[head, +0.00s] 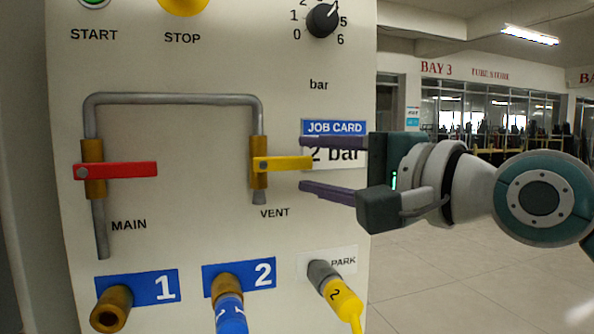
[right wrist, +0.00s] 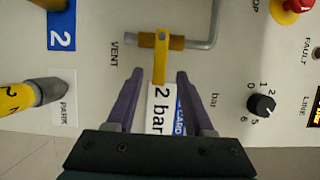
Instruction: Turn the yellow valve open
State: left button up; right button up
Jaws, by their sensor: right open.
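The yellow valve handle (head: 284,163) sits on the brass VENT valve (head: 259,180) of the panel and points sideways to the right, across the pipe. My right gripper (head: 303,165) is open and comes in from the right, one purple finger above the handle's free end and one below. In the right wrist view, the yellow handle (right wrist: 160,62) reaches between the tips of the open right gripper (right wrist: 160,73), with a gap on both sides. My left gripper is not in view.
The red MAIN handle (head: 116,170) also points right, further left on the panel (head: 190,220). A job card (head: 333,128) reading 2 bar is behind my fingers. Below are a blue hose (head: 229,312), a yellow parked plug (head: 343,298) and port 1 (head: 111,308). A pressure knob (head: 322,20) is above.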

aim_at(300, 163)
jog(key=shift+b+x, duration=0.4)
jog(key=shift+x, duration=1.6)
jog(key=shift+c, duration=0.2)
grip_shut()
